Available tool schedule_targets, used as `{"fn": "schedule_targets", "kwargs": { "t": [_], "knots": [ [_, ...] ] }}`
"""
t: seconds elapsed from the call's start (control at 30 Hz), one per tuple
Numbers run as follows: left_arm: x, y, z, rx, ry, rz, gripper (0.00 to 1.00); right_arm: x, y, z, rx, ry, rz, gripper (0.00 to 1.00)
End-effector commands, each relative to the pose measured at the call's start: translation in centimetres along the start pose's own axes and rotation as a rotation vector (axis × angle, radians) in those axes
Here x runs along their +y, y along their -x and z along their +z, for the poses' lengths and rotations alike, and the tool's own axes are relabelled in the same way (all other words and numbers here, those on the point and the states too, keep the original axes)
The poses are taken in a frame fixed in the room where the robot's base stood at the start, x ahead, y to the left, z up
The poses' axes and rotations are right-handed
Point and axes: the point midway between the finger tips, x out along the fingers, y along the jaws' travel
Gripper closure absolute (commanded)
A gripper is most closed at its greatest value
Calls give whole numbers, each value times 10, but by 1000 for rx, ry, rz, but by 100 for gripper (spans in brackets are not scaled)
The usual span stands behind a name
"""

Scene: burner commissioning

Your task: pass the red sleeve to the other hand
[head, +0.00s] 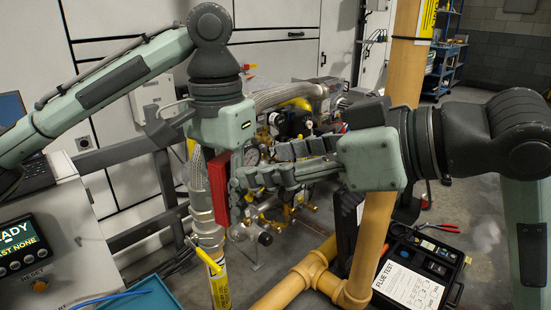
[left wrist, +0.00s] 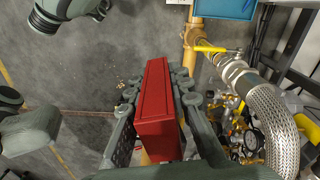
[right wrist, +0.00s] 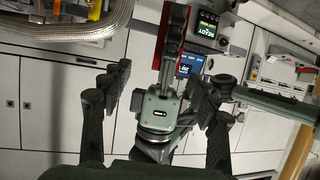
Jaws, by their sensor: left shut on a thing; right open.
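The red sleeve (head: 218,188) is a long box-like piece, held upright near the picture's middle in the head view. My left gripper (head: 234,178) comes down from above and is shut on it; the left wrist view shows the sleeve (left wrist: 157,100) between its two fingers. My right gripper (head: 258,168) reaches in from the right, fingers open and pointing at the sleeve. In the right wrist view its fingers (right wrist: 158,88) stand apart, with my left gripper and part of the sleeve (right wrist: 183,66) beyond them. Whether the right fingers touch the sleeve is unclear.
A braided hose and yellow-handled valve (head: 207,258) stand just below and behind the sleeve. A burner assembly (head: 290,130) with pipes lies behind. A tan pipe (head: 378,225) rises by my right arm. An open case (head: 425,262) and a control panel (head: 22,245) flank the front.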

Motion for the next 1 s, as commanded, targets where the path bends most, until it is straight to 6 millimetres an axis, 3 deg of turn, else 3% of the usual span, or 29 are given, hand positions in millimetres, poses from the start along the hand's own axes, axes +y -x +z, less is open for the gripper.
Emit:
{"fn": "schedule_targets", "kwargs": {
  "t": [0.23,0.7,1.0],
  "knots": [
    [0,0,0,0,0,0,100,-7,-16,-3,-2,16,-17,40],
    [0,0,0,0,0,0,100,-8,-100,-4,-1,16,-14,40],
    [0,0,0,0,0,0,100,-7,-118,-3,-1,17,-11,40]
  ]
}}
